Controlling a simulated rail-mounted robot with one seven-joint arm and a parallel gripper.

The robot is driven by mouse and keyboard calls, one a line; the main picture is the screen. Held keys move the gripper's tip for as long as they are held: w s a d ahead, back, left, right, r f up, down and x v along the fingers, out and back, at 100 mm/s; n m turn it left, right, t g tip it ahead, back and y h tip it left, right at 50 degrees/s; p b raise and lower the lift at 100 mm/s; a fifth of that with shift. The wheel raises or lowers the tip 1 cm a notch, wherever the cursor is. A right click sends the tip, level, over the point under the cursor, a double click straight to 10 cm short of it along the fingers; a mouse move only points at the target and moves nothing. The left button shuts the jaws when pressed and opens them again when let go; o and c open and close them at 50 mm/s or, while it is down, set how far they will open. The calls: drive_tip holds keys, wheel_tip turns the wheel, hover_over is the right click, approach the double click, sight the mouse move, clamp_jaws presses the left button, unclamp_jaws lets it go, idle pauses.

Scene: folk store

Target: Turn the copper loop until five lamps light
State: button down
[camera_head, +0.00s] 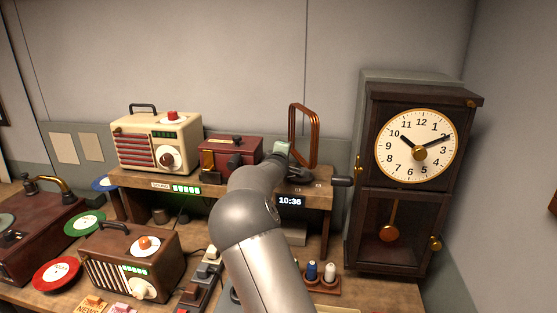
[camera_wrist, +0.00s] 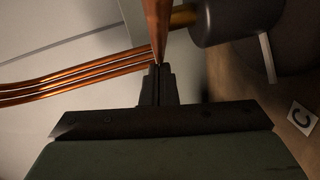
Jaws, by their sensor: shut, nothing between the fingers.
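The copper loop (camera_head: 315,137) stands upright at the right end of the raised shelf, a tall rounded frame seen at an angle. In the wrist view its copper tubes (camera_wrist: 75,83) run in from the left, and a copper piece (camera_wrist: 158,25) comes down right at my fingertips. My gripper (camera_wrist: 159,70) is shut, with its tips against or very close to the copper; I cannot tell if they touch. A lamp strip (camera_head: 186,189) on the shelf's front edge shows several green lamps lit.
A cream radio (camera_head: 150,146) and a red box (camera_head: 222,157) stand left of the loop. A tall dark clock (camera_head: 385,185) stands close on its right.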

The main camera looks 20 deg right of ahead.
drive_tip(key=b+v, duration=0.2)
drive_tip(key=v, duration=1.5)
drive_tip(key=shift+a, duration=0.2)
drive_tip(key=s+a+f+m+g+y+b, duration=0.15)
drive_tip(key=s+f+m+g+y, duration=0.45)
drive_tip(key=s+f, duration=0.65)
drive_tip(key=s+a+f+m+g, duration=0.1)
drive_tip(key=s+g, duration=0.1)
drive_tip(key=s, duration=0.7)
drive_tip(key=s+a+f+m+g+y, duration=0.1)
drive_tip(key=s+f+m+g, duration=0.1)
drive_tip(key=s, duration=0.8)
drive_tip(key=s+a+f+m+g, duration=0.1)
drive_tip(key=s+a+m+g, duration=0.1)
drive_tip(key=s, duration=0.8)
drive_tip(key=shift+s+f+g+y+b, duration=0.15)
drive_tip(key=shift+f+g+y+b, duration=0.2)
drive_tip(key=shift+g, duration=0.35)
drive_tip(key=shift+a+r, duration=0.1)
drive_tip(key=shift+a, duration=0.05)
